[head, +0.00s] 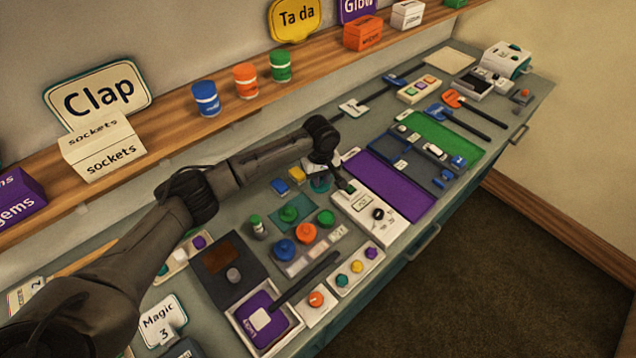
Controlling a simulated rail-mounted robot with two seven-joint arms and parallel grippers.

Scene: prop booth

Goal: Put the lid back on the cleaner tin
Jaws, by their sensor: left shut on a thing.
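My left gripper (320,176) reaches over the middle of the bench, pointing down. It is shut on a teal round piece (319,186) that looks like the lid. The wrist and fingers hide part of this piece, and I cannot tell whether the cleaner tin is under it. A small green-and-white container (258,227) stands to the lower left, apart from the gripper; its label is too small to read. My right gripper is not in view.
Coloured knobs (306,233) stand close below the gripper. A white device (370,215) with a black dial and a purple mat (388,185) lie to its right. The wooden shelf (225,112) behind holds blue, orange and green cans. Free bench is scarce.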

